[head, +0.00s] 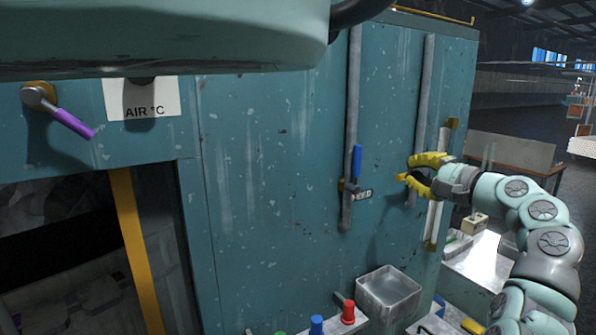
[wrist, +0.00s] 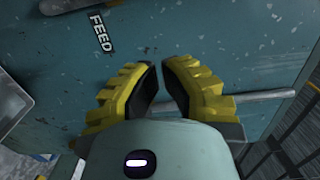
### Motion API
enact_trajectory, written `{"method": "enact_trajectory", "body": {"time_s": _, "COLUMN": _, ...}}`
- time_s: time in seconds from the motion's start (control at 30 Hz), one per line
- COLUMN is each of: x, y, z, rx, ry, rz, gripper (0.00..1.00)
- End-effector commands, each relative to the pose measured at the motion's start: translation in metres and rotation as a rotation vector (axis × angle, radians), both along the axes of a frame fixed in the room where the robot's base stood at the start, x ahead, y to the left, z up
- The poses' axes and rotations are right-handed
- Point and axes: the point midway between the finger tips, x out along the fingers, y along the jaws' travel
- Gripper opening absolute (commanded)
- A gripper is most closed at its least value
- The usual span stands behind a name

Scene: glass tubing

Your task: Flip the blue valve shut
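The blue valve handle (head: 357,162) points up along a grey vertical pipe (head: 352,100) on the teal panel, just above and left of the FEED label (head: 362,195). My gripper (head: 405,169) is to the right of the handle, with a clear space between them. Its yellow fingers are parted and hold nothing. In the wrist view, the fingers (wrist: 160,68) have a gap between their tips. The FEED label (wrist: 101,33) is up and left of them there, and I cannot make out the blue handle in that view.
A second grey pipe (head: 424,90) runs down the panel and shows behind the fingers in the wrist view (wrist: 265,96). A metal tray (head: 389,290) and red (head: 348,311) and blue (head: 316,325) knobs are below. A purple lever (head: 72,122) is at far left.

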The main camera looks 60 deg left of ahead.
Motion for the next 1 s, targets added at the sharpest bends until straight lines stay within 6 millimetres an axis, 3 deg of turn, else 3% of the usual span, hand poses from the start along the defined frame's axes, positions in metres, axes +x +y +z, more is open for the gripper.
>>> {"method": "enact_trajectory", "body": {"time_s": 0.2, "x": -0.002, "y": 0.037, "z": 0.006, "rx": -0.003, "ry": 0.000, "rz": 0.009, "gripper": 0.00}}
{"method": "enact_trajectory", "body": {"time_s": 0.53, "x": -0.001, "y": 0.072, "z": 0.002, "rx": -0.005, "ry": 0.003, "rz": 0.008, "gripper": 0.00}}
{"method": "enact_trajectory", "body": {"time_s": 1.0, "x": -0.036, "y": 0.080, "z": 0.002, "rx": -0.001, "ry": 0.000, "rz": 0.004, "gripper": 0.00}}
